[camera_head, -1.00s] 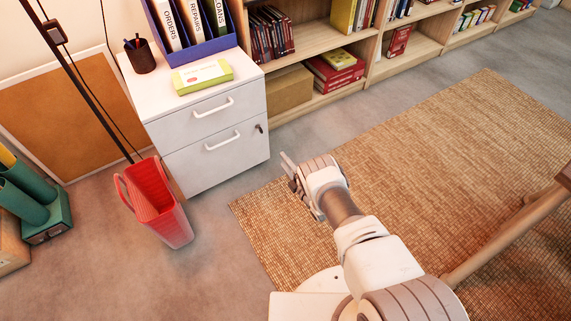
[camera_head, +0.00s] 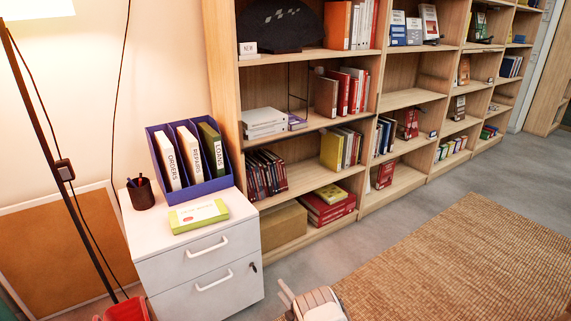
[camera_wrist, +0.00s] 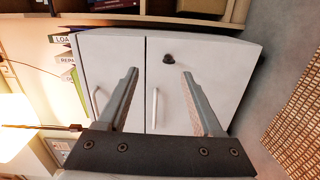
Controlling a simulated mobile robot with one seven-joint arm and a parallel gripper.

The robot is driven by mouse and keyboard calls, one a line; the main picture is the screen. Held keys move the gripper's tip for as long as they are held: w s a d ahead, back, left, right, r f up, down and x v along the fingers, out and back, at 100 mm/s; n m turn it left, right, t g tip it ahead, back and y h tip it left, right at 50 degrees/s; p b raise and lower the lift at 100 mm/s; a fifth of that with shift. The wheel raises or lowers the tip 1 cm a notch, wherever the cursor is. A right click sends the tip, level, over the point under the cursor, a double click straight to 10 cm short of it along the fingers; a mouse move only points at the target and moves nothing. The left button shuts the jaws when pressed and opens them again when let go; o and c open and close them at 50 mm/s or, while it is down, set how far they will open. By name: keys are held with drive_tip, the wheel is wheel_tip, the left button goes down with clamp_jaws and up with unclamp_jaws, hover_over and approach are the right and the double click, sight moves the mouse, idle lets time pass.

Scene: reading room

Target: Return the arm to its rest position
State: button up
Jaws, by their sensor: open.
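My gripper (camera_wrist: 158,98) is open and empty in the wrist view, its two fingers apart with nothing between them. Beyond the fingers is the front of the white cabinet (camera_wrist: 210,55), seen turned sideways. In the head view only the top of my wrist and part of a finger show at the bottom edge, in front of the white cabinet (camera_head: 170,272) and to its right. The rest of my arm is out of the head view.
On the cabinet are a blue file holder (camera_head: 215,183), a green-yellow box (camera_head: 198,215) and a dark pen cup (camera_head: 141,194). A red bin (camera_head: 128,309) stands at lower left, near a lamp pole (camera_head: 60,165). Bookshelves (camera_head: 310,122) line the wall. The woven rug (camera_head: 440,262) looks clear.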

drive_tip(key=w+d+r+m+h, duration=0.25)
drive_tip(key=w+r, duration=0.35)
drive_tip(key=r, duration=0.3)
drive_tip(key=w+d+r+m+h, duration=0.2)
drive_tip(key=w+d+r+m, duration=0.15)
drive_tip(key=w+r, duration=0.45)
drive_tip(key=s+d+r+m+g+h, duration=0.1)
drive_tip(key=s+d+r+m+h, duration=0.15)
drive_tip(key=r, duration=0.75)
drive_tip(key=s+d+r+m+g+h, duration=0.15)
drive_tip(key=r+m, duration=0.25)
drive_tip(key=r, duration=0.5)
drive_tip(key=s+d+r+m+g, duration=0.1)
drive_tip(key=s+d+r+m, duration=0.15)
drive_tip(key=s+r, duration=0.6)
drive_tip(key=s+d+r+m+g, duration=0.2)
drive_tip(key=s+r+m, duration=0.1)
drive_tip(key=s+r, duration=0.55)
drive_tip(key=s+m+g, duration=0.4)
drive_tip(key=s+m, duration=0.2)
drive_tip(key=s, duration=2.6)
wheel_tip(320, 180, up, 28)
drive_tip(key=p, duration=2.8)
drive_tip(key=shift+s+d+r+p, duration=0.15)
drive_tip(key=shift+s+d+p, duration=0.05)
drive_tip(key=shift+s+p, duration=0.15)
drive_tip(key=shift+c, duration=1.4)
drive_tip(key=shift+d, duration=0.1)
drive_tip(key=shift+d, duration=0.1)
